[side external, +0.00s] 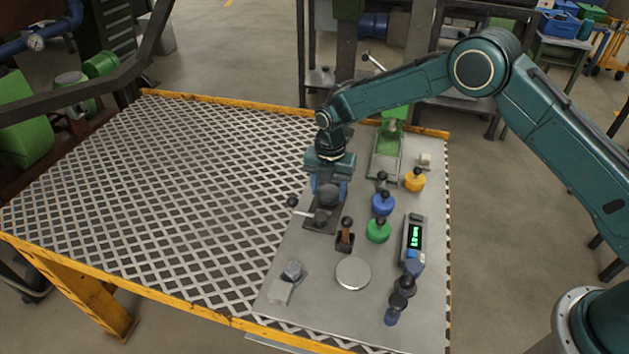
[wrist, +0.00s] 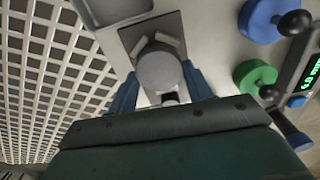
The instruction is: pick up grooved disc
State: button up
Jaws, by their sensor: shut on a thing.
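My gripper (side external: 329,187) is over the dark base plate (side external: 316,226) of a small fixture, pointing down. Its blue fingers are shut on a grey round disc (wrist: 158,66), one finger on each side. The disc also shows in the side view (side external: 329,197), dark against the plate. I cannot make out its groove. In the wrist view my gripper (wrist: 160,80) and the disc are over the plate; I cannot tell whether the disc touches it.
A lever with a dark knob (side external: 292,202) is close left of my gripper. Blue (side external: 383,205), green (side external: 378,232) and yellow (side external: 414,181) knobbed pieces stand to the right, near a green digital display (side external: 415,236). A flat silver disc (side external: 353,274) lies in front. The grating at left is clear.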

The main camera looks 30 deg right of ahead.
aim_at(333, 191)
notch_tip(333, 191, up, 19)
dwell(0.5)
jog(key=shift+f, duration=0.15)
dwell(0.5)
jog(key=s+d+f+m, duration=0.5)
jog(key=s+d+m, duration=0.2)
jog(key=m, duration=0.6)
jog(key=s+d+f+m, duration=0.6)
jog(key=s+d+m, duration=0.2)
jog(key=m, duration=0.5)
jog(key=shift+s+d+f+m, duration=0.25)
jog(key=shift+d+f+m, duration=0.05)
jog(key=shift+d, duration=0.3)
